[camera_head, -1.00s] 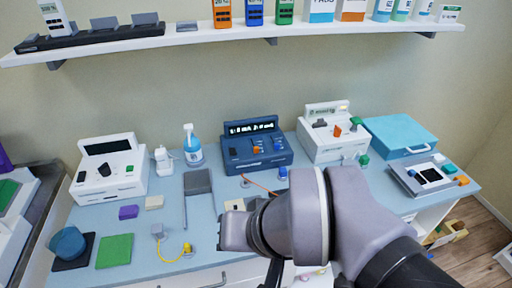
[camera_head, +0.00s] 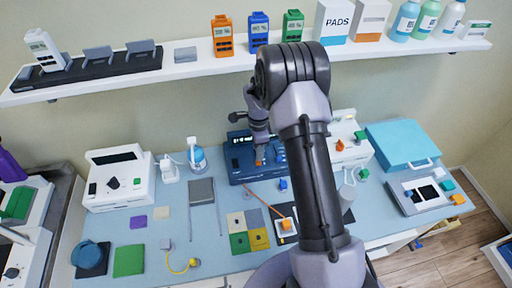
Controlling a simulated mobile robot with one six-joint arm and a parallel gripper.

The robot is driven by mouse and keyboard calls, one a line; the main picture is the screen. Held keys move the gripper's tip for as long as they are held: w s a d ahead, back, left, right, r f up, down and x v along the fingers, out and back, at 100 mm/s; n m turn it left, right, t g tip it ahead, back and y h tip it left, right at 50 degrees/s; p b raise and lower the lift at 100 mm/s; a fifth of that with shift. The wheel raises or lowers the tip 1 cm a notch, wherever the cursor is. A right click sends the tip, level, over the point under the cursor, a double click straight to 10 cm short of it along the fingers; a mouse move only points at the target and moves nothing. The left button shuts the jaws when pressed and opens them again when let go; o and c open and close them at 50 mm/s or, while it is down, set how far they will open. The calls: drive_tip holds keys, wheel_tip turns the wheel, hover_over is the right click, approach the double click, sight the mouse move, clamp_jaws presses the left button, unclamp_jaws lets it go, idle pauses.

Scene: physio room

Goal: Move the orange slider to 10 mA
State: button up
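A dark blue device (camera_head: 240,168) stands at the back middle of the table. A small orange piece (camera_head: 258,161) shows on its front, just below my gripper; it looks like a slider, but its scale is too small to read. My gripper (camera_head: 259,153) points down at the device front, at or very close to the orange piece. Contact and the finger gap cannot be made out. My arm hides the right part of the device. A white device (camera_head: 348,158) to the right also carries an orange control (camera_head: 340,145), partly beside my arm.
A white device (camera_head: 120,190) stands at the left, a spray bottle (camera_head: 197,157) beside the blue device. A teal case (camera_head: 400,147) is at the right.

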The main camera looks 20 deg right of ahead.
sight(258, 163)
drive_tip(key=f, duration=0.2)
drive_tip(key=s+f, duration=0.1)
drive_tip(key=f, duration=0.1)
drive_tip(key=shift+a+f, duration=0.1)
drive_tip(key=shift+f, duration=0.15)
drive_tip(key=shift+w+f, duration=0.25)
drive_tip(key=shift+f, duration=0.05)
drive_tip(key=shift+s, duration=0.1)
drive_tip(key=shift+c, duration=0.8)
clamp_jaws()
